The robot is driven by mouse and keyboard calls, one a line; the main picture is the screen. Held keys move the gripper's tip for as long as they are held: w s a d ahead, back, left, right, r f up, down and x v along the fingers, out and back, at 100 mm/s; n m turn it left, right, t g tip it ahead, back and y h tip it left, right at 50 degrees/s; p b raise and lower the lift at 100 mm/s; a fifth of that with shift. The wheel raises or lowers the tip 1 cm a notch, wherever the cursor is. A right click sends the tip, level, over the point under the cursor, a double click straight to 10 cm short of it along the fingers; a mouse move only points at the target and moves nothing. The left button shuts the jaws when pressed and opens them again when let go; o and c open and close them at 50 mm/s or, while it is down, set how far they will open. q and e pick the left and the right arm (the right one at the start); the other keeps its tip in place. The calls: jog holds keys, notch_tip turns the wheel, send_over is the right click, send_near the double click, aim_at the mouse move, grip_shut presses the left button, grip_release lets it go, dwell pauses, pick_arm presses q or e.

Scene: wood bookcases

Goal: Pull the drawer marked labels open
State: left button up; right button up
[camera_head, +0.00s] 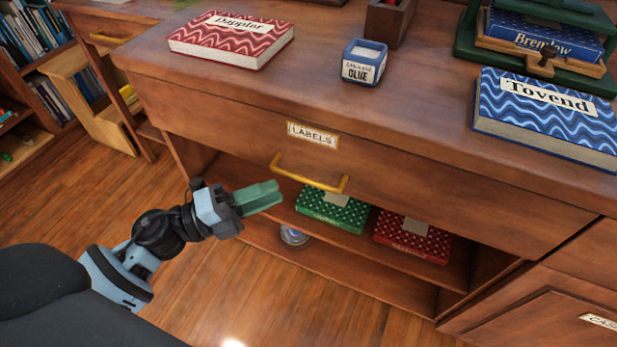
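The drawer marked labels (400,180) is a wide wooden front below the desk top, and it looks shut. Its plate reading LABELS (312,136) sits above a curved brass handle (306,178). My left gripper (278,192) comes in from the left, with its green fingers just below and left of the handle's left end. The fingers look close together, but whether a gap lies between them does not show. I cannot tell whether they touch the handle, and nothing shows held. My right gripper is out of view.
On the desk top (420,90) lie a red patterned book (232,40), a glue pot (364,62), a blue book (550,112) and a green press (480,45). Floor at left is clear.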

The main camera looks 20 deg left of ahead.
aim_at(305, 178)
pick_arm(q)
jog(key=shift+x, duration=3.9)
jog(key=shift+c, duration=0.2)
grip_shut()
